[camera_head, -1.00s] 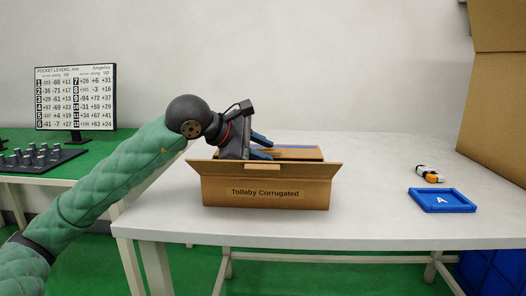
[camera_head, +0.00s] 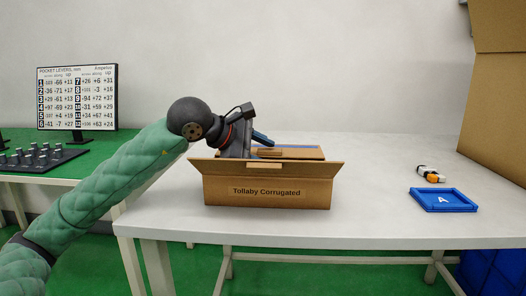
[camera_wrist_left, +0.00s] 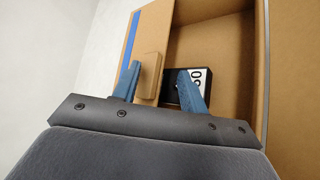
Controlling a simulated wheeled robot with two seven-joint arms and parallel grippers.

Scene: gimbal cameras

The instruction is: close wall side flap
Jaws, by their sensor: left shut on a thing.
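An open cardboard box marked "Tollaby Corrugated" (camera_head: 320,192) stands on the white table. Its near flap (camera_head: 310,167) leans outward toward me. At the wall side a flap with a blue stripe (camera_head: 306,154) shows, with a raised cardboard tab (camera_head: 270,153) on it. In the left wrist view, the striped flap (camera_wrist_left: 154,32) is at the upper left and the tab (camera_wrist_left: 150,75) is between the fingers. My left gripper (camera_head: 262,141), also in the wrist view (camera_wrist_left: 158,72), is shut on the tab. A black thing with a white number label (camera_wrist_left: 197,76) lies inside the box. My right gripper is out of view.
A blue tray marked A (camera_head: 465,207) and a small orange, white and black thing (camera_head: 430,174) are on the table's right. A large cardboard box (camera_head: 495,120) stands at the right edge. A sign (camera_head: 77,98) stands on the green table at left. The table's middle right is clear.

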